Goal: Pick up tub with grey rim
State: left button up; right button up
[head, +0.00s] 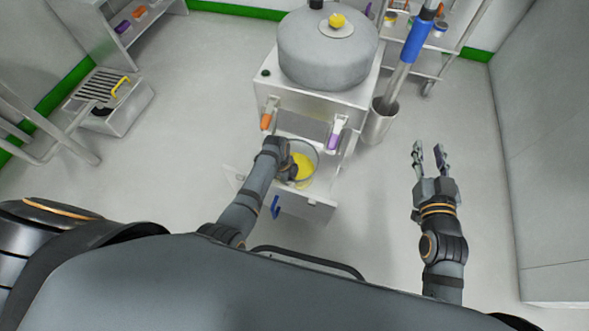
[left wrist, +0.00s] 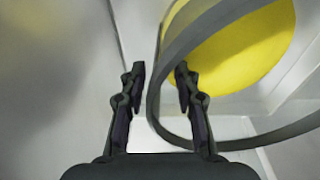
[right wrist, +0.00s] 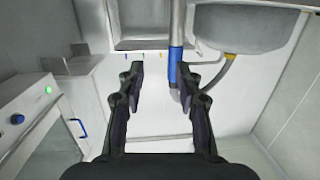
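The tub with the grey rim (head: 316,153) stands in the open drawer at the front of the machine, with yellow contents (head: 303,172) inside. In the left wrist view the grey rim (left wrist: 152,105) and the yellow contents (left wrist: 235,50) fill the right side. My left gripper (head: 284,158) is at the tub's left edge. My right gripper (head: 430,155) is open and empty, out to the right of the machine.
The machine with a round grey lid (head: 310,55) stands behind the drawer. Its front has an orange handle (head: 267,120) and a purple handle (head: 336,137). The drawer front (head: 300,203) has a blue handle (head: 275,207). A steel bin (head: 379,125) with a blue-banded pole stands at right.

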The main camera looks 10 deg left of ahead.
pick_arm(q)
grip_shut()
dwell(0.3)
